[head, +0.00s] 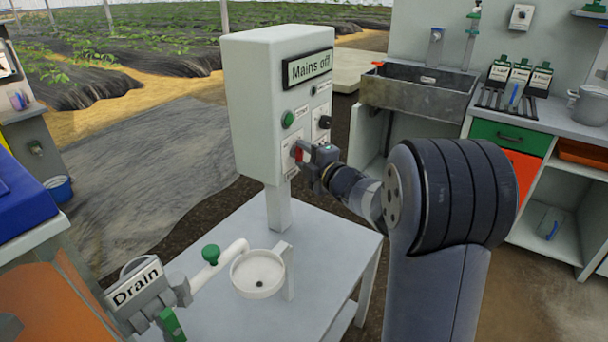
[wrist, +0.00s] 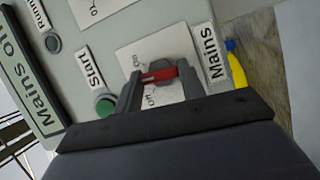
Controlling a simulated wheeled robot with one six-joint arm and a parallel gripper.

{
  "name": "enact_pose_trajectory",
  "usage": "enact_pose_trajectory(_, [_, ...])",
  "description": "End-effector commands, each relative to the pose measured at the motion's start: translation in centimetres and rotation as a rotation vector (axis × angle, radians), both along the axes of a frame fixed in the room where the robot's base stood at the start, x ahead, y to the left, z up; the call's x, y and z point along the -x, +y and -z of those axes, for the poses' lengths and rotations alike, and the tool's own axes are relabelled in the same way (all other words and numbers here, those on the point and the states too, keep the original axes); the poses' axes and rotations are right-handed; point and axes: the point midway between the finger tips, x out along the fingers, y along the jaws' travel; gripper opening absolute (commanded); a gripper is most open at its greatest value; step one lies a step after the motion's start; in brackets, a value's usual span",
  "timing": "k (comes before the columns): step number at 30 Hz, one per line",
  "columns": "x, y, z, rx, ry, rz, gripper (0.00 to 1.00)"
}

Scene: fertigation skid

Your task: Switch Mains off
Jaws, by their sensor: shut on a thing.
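The pale grey control box (head: 255,90) stands on a post on the table. Its top display (head: 307,67) reads "Mains off"; the display also shows in the wrist view (wrist: 28,82). The red Mains switch handle (wrist: 158,75) sits on a white plate with an On and an Off mark, beside the "Mains" label (wrist: 211,55). My gripper (wrist: 160,83) is shut on the red handle, one finger on each side. In the head view my gripper (head: 308,153) is at the lower front of the box and hides part of the switch.
A green Start button (wrist: 105,105) and a black knob (head: 325,122) are on the same panel. On the table (head: 325,250) are a white cup (head: 245,278) and a pipe with a green valve (head: 211,254). A "Drain" sign (head: 135,287) is at the front left. A sink (head: 415,95) stands behind.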

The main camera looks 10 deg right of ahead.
Motion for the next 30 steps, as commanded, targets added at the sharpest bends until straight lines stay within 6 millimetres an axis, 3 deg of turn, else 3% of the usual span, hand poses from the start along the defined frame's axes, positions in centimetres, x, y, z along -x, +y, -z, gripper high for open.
enact_pose_trajectory(1, [0.03,0.03,1.01,0.022,-0.023,0.0,0.15])
enact_pose_trajectory(30, [-0.07,-0.09,1.33,0.488,-0.487,0.0,0.15])
